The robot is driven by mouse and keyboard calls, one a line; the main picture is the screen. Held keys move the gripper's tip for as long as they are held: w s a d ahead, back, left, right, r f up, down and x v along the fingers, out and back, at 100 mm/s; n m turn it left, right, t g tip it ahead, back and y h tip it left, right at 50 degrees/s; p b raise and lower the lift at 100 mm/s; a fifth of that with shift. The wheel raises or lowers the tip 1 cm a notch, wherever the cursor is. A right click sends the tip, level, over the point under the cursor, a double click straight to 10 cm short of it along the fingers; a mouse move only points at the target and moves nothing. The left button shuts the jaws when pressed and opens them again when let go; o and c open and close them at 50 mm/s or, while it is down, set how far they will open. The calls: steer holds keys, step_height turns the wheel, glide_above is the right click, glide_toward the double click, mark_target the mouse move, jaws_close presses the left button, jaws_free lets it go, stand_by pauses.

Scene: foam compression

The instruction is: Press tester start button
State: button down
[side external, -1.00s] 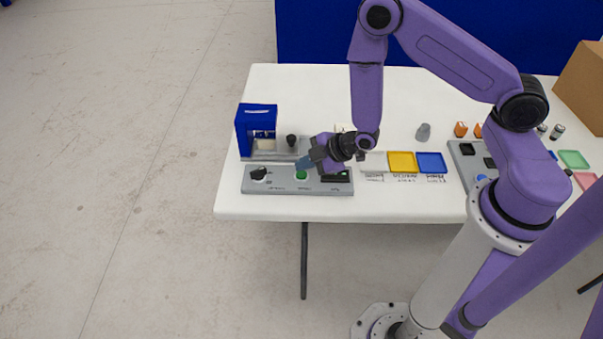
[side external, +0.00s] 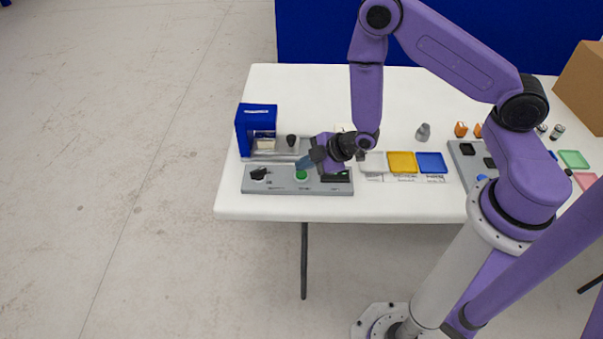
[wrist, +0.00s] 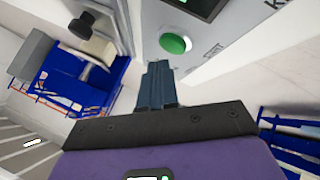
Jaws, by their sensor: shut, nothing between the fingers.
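The green start button (side external: 301,175) sits on the grey control panel (side external: 325,188) at the table's front left. It also shows in the wrist view (wrist: 175,43), just above and right of my fingertips. My gripper (side external: 306,162) is shut and empty, its blue-grey fingers pointing at the button from just above it. In the wrist view the shut fingers (wrist: 158,68) end a little short of the button's image. Whether they touch it cannot be told. The blue press tester (side external: 257,118) stands behind the panel at left.
A black knob (side external: 259,174) is on the panel's left. A dark lever knob (side external: 291,140) stands behind the button. White, yellow (side external: 402,162) and blue (side external: 431,162) trays lie to the right, with a grey weight (side external: 423,132) behind them.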

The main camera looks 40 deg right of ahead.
mark_target(305, 175)
steer(key=shift+f, duration=0.1)
steer(key=shift+f, duration=0.35)
steer(key=shift+f, duration=0.4)
stand_by(1.1)
steer(key=shift+r, duration=3.35)
